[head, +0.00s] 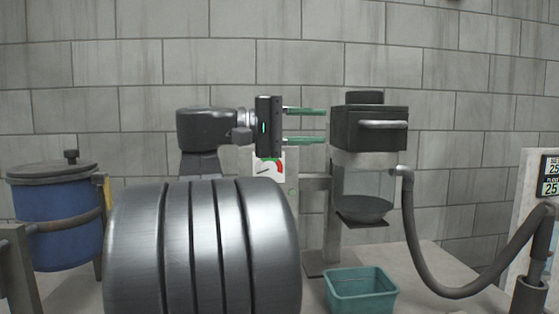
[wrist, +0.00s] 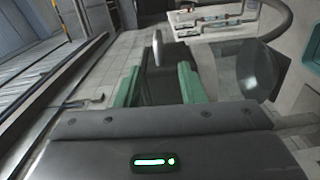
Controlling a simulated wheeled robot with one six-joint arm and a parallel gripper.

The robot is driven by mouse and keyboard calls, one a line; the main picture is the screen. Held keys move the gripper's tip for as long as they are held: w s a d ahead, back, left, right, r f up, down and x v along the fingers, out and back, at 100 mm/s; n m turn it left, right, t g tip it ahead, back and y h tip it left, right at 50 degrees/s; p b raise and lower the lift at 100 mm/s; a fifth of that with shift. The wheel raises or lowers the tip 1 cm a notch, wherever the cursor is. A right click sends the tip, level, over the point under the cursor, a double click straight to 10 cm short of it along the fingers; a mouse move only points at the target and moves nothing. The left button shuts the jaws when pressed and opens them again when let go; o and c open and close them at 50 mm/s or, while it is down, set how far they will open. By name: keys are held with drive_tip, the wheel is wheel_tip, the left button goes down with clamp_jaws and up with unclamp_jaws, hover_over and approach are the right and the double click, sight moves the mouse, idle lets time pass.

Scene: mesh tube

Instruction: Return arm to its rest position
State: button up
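My gripper (head: 322,126) is held up level in the head view, with its two green fingers pointing right. The fingers are apart with nothing between them, so it is open and empty. Their tips appear just left of the dark box-shaped machine head (head: 368,128); the depth gap cannot be told. In the wrist view the gripper (wrist: 160,70) also shows its green fingers spread, with a dark block visible beyond them. My dark arm link shows left of the gripper, and my large grey ribbed part hides much of the lower middle.
A clear vessel (head: 366,187) is under the machine head, with a grey hose (head: 420,245) running right. A teal bin (head: 361,290) is below on the light surface. A blue lidded drum (head: 56,222) stands left. A dial gauge (head: 268,168) is below my gripper.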

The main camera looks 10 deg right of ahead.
sight(369, 126)
drive_tip(key=d, duration=0.9)
drive_tip(key=s+d+b, duration=0.1)
drive_tip(key=d, duration=0.3)
drive_tip(key=shift+d, duration=0.25)
drive_tip(key=shift+w, duration=0.1)
